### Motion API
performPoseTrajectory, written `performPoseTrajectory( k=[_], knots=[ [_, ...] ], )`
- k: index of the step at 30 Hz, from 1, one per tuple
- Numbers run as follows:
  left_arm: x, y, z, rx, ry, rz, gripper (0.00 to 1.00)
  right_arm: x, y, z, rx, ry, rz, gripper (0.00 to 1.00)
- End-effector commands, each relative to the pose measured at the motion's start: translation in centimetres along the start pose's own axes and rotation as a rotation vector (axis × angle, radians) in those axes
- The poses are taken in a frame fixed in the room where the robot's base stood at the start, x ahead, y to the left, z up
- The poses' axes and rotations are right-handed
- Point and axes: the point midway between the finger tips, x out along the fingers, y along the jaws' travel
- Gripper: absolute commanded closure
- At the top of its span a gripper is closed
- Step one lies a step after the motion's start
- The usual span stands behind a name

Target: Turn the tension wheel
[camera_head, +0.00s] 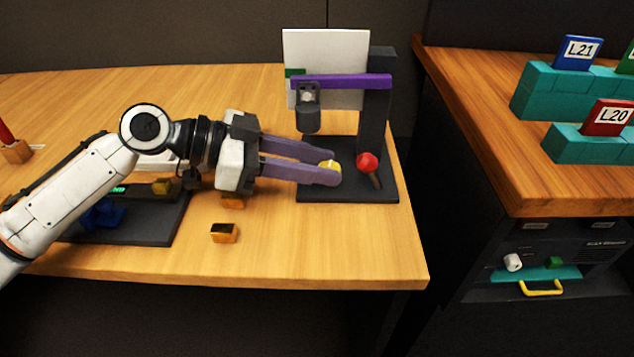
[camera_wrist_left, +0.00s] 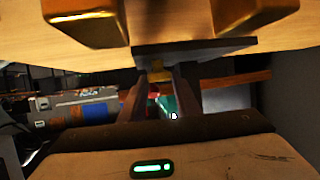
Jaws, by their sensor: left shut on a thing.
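A small yellow wheel (camera_head: 330,166) with a pale mark on top sits on the dark base (camera_head: 350,192) of a stand, partly hidden by the fingers. I take it as the tension wheel. My left gripper (camera_head: 328,170) reaches in from the left with its long purple fingers on either side of the wheel, shut on it. In the left wrist view, a yellow piece (camera_wrist_left: 156,74) shows between the fingertips (camera_wrist_left: 160,88). My right gripper is not in view.
A red ball on a lever (camera_head: 367,162) stands just right of the wheel. A purple arm (camera_head: 345,81) with a dark cylinder (camera_head: 308,119) overhangs the base, before a white board (camera_head: 345,50). Golden blocks (camera_head: 224,232) lie near the front. A side cabinet (camera_head: 530,180) stands right, past a gap.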

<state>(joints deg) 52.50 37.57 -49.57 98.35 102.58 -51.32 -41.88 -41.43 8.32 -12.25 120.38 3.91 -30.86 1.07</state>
Motion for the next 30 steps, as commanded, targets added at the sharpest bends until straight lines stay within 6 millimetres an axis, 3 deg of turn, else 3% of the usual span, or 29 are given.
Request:
performPoseTrajectory(
  k=[10,25,26,30],
  knots=[
    [0.16,-0.28,0.12,0.045,0.0,0.107,0.93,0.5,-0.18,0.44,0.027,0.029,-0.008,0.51],
    [0.14,-0.24,0.1,0.051,-0.003,0.123,0.93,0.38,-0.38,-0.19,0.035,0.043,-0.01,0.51],
    [0.15,-0.23,0.1,0.051,-0.003,0.123,0.66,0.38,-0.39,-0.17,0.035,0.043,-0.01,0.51],
    [0.13,-0.22,0.09,0.05,-0.003,0.123,0.64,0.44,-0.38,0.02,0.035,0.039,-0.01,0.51]
  ],
)
